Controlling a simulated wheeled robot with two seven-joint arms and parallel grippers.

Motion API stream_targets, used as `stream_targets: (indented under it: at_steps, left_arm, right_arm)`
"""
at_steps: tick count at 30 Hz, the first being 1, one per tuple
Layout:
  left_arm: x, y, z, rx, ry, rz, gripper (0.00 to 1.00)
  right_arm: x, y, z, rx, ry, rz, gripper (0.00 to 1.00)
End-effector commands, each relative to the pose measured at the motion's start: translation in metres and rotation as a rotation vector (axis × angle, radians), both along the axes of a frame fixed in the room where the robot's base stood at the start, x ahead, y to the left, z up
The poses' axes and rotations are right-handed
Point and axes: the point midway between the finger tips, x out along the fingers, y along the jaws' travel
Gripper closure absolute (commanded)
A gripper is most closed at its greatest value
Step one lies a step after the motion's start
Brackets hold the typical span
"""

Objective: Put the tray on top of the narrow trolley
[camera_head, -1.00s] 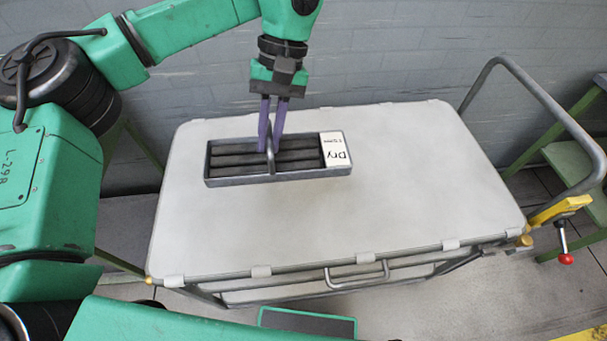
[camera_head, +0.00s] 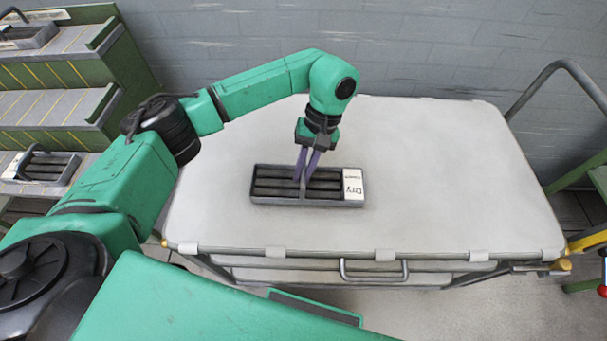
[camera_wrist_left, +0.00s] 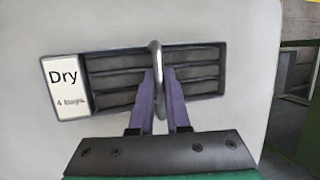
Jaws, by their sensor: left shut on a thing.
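The tray (camera_head: 262,199) is a small dark grey box with several dark slots, an upright handle across its middle and a white "Dry" label at its right end. It shows over the pale top of the trolley (camera_head: 430,190), towards the front left. I cannot tell whether it rests there or hangs just above. My left gripper (camera_head: 305,180) is shut on the tray's handle. In the left wrist view the purple fingers (camera_wrist_left: 160,98) close around the handle of the tray (camera_wrist_left: 215,58). My right gripper is not in view.
A green stepped shelf (camera_head: 70,75) stands at the left. Another tray (camera_head: 42,182) sits on its lower level and one more (camera_head: 28,38) on its upper level. A grey wall runs behind the trolley. The trolley's push handle (camera_head: 560,65) rises at the right. Most of the trolley top is bare.

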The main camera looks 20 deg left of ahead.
Motion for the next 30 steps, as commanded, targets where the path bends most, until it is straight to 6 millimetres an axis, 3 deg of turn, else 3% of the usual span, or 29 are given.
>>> stream_targets:
  at_steps: [3,10,12,13,24,30]
  left_arm:
    - [-0.001,0.0,-0.016,0.0,0.002,0.0,1.0]
    - [0.0,0.0,-0.019,0.0,0.0,-0.001,1.0]
    - [0.0,0.0,-0.02,0.001,0.0,0.0,0.67]
    - [0.0,0.0,-0.019,0.001,0.0,0.0,0.55]
    - [0.001,0.0,-0.017,0.0,-0.001,0.0,0.55]
    - [0.012,-0.006,0.009,-0.001,-0.004,0.0,0.55]
  right_arm:
    - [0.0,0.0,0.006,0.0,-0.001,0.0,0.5]
    - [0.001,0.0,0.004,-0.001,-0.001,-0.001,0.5]
    - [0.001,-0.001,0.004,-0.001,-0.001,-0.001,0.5]
    - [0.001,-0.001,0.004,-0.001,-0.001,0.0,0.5]
    - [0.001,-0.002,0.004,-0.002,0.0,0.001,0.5]
    - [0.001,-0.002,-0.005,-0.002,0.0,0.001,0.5]
